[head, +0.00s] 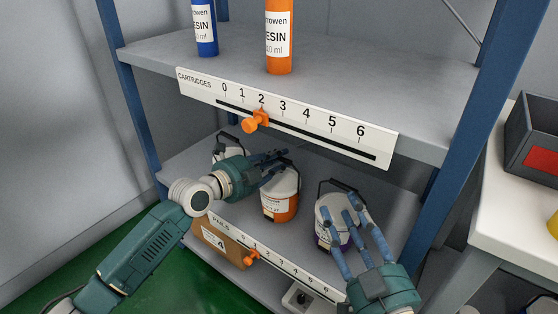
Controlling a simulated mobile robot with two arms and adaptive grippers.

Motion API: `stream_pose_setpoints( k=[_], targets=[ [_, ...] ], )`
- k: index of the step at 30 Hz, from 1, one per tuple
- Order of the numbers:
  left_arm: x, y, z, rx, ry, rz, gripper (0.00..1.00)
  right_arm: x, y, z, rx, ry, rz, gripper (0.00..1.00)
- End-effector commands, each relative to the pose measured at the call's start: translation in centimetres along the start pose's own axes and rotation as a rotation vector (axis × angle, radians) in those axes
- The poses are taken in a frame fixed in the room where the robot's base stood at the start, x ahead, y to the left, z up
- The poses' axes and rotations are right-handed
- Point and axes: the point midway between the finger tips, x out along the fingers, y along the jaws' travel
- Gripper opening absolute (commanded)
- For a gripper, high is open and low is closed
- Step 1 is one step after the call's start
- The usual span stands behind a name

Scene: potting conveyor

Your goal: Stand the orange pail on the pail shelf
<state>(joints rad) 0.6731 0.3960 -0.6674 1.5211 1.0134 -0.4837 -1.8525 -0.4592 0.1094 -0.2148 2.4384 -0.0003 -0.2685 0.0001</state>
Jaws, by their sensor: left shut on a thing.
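The orange pail (280,206) is white with an orange lower band and a label. It is upright at the middle of the pail shelf (300,240), the lower shelf; I cannot tell whether its base touches the shelf. My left gripper (276,166) is at its top, shut, apparently on its handle or rim; the exact contact is partly hidden. My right gripper (348,212) has its blue fingers spread in front of a purple-banded pail (325,210) with a dark handle. The fingers hide part of that pail.
A white pail (229,147) stands behind my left gripper. The upper shelf (360,85) holds blue (205,25) and orange (279,40) cartridges. Its scale strip (290,115) has an orange slider near 2. A blue post (450,150) and a white table (500,205) are at right.

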Motion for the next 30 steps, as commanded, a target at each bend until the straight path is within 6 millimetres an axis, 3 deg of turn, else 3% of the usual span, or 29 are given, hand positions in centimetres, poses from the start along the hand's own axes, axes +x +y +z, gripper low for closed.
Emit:
stream_pose_setpoints(
  k=[3, 4, 7, 17, 20, 30],
  targets=[
    [0.0, -0.6, 0.0, 0.002, -0.001, -0.012, 0.00, 0.0, 0.0, -0.2, 0.001, 0.010, 0.000, 0.40],
    [0.0, 0.0, 0.0, 0.001, 0.000, 0.000, 0.19, 0.0, 0.0, -0.3, 0.001, 0.013, -0.001, 0.40],
    [0.0, 0.0, 0.0, 0.001, 0.000, 0.000, 0.36, 0.0, -0.1, -0.3, 0.001, 0.014, -0.001, 0.40],
    [0.0, -0.1, 0.0, 0.001, 0.000, 0.000, 0.36, 0.0, -0.1, -0.3, 0.001, 0.011, -0.001, 0.40],
    [-0.2, -0.2, 0.1, 0.001, -0.001, 0.000, 0.36, 0.0, 0.1, 0.6, 0.000, -0.034, 0.001, 0.40],
    [-7.6, -0.1, 0.1, 0.003, -0.002, 0.003, 0.36, -1.9, 0.9, 7.1, -0.006, -0.327, 0.019, 0.40]
  ],
)
